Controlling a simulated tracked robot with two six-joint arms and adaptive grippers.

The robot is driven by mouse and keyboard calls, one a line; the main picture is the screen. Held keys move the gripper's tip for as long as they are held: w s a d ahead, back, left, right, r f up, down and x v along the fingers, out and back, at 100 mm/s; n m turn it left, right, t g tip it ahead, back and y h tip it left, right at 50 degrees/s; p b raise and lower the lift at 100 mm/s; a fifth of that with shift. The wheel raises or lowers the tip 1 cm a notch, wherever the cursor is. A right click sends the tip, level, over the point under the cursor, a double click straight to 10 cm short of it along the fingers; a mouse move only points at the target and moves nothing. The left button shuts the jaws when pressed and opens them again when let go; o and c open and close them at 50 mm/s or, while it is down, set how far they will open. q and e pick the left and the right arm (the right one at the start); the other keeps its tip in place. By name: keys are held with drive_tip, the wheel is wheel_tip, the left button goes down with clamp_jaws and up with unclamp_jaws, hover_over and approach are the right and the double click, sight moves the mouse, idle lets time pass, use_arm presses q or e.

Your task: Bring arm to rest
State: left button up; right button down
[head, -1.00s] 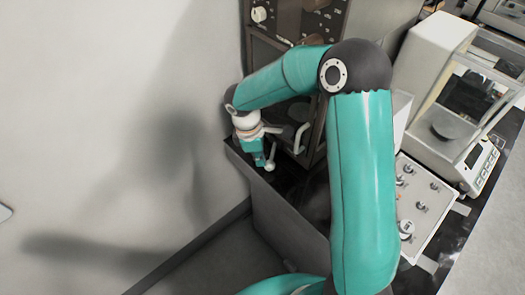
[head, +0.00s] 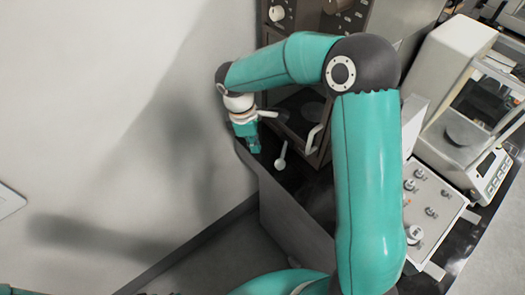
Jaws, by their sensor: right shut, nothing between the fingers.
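My right arm (head: 366,190) rises from the bottom, bends at its elbow and reaches left. My right gripper (head: 254,148) hangs at its end, pointing down, shut and empty, beside the brown cabinet near the wall. Its fingertips are small and partly hidden. A small white spoon-like thing (head: 281,158) is on the black table top just right of the gripper, apart from it. A sliver of teal at the bottom left corner may be my left arm; its gripper does not show.
The brown cabinet (head: 290,60) with a pale handle stands behind the gripper. A control panel (head: 432,208) and a white balance (head: 450,95) stand to the right of my arm. A grey wall (head: 120,120) closes off the left. A grey panel (head: 290,212) edges the table.

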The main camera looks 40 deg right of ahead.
wheel_tip(320, 180, up, 7)
drive_tip(key=s+a+f+m+y, duration=0.25)
drive_tip(key=a+f, duration=0.35)
drive_tip(key=f, duration=0.4)
drive_tip(key=s+a+f+m+y, duration=0.25)
drive_tip(key=a+f, duration=0.35)
drive_tip(key=f, duration=0.5)
drive_tip(key=s+a+f+m+t, duration=0.2)
drive_tip(key=s+a+f+m, duration=0.2)
drive_tip(key=s+f, duration=0.5)
drive_tip(key=s+m, duration=0.2)
drive_tip(key=shift+s+m+y, duration=0.25)
drive_tip(key=shift+m+y, duration=0.05)
drive_tip(key=shift+a, duration=0.1)
